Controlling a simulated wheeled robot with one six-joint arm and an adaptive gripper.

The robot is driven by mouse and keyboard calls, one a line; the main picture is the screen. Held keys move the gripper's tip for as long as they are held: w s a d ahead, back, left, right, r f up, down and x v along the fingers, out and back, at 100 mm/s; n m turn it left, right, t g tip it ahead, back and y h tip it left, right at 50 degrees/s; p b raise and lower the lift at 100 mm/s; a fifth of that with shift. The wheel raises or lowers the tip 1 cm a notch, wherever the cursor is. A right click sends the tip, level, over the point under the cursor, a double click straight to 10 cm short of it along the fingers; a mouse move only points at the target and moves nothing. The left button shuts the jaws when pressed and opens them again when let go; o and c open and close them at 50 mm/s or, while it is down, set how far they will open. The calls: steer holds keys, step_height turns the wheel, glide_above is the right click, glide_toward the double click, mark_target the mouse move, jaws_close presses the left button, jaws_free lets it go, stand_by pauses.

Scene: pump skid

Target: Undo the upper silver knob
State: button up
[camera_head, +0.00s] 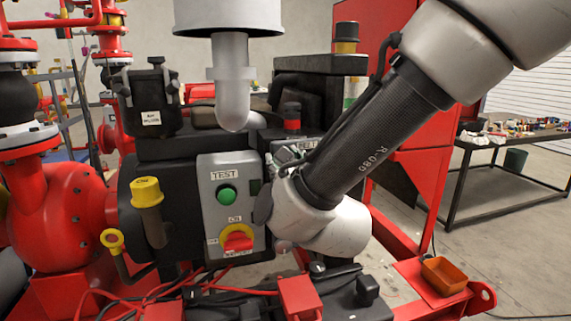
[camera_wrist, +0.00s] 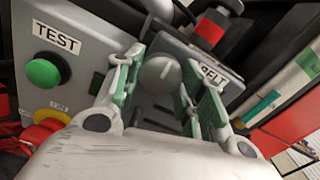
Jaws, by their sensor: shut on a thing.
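The silver knob (camera_wrist: 158,74) is a round grey cap with a line across its face, on a grey panel beside the BELT label (camera_wrist: 214,77). My gripper (camera_wrist: 163,80) has one finger on each side of it and is shut on it in the wrist view. In the head view my gripper (camera_head: 287,157) shows small in front of the panel, and my arm and wrist cover the area below it. The knob cannot be made out in the head view. I see no second silver knob; the lower part of the panel is hidden behind my gripper.
A grey control box with a green TEST button (camera_head: 227,195) and a red rotary switch (camera_head: 237,238) stands close left of my wrist. A grey pipe (camera_head: 231,90) hangs above. A red-and-black cap (camera_head: 292,115) rises behind. An orange tray (camera_head: 444,275) lies lower right.

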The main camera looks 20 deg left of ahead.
steer(key=shift+f+m, duration=0.1)
steer(key=shift+m, duration=0.4)
steer(key=o, duration=1)
steer(key=v, duration=1.2)
steer(key=shift+s, duration=0.1)
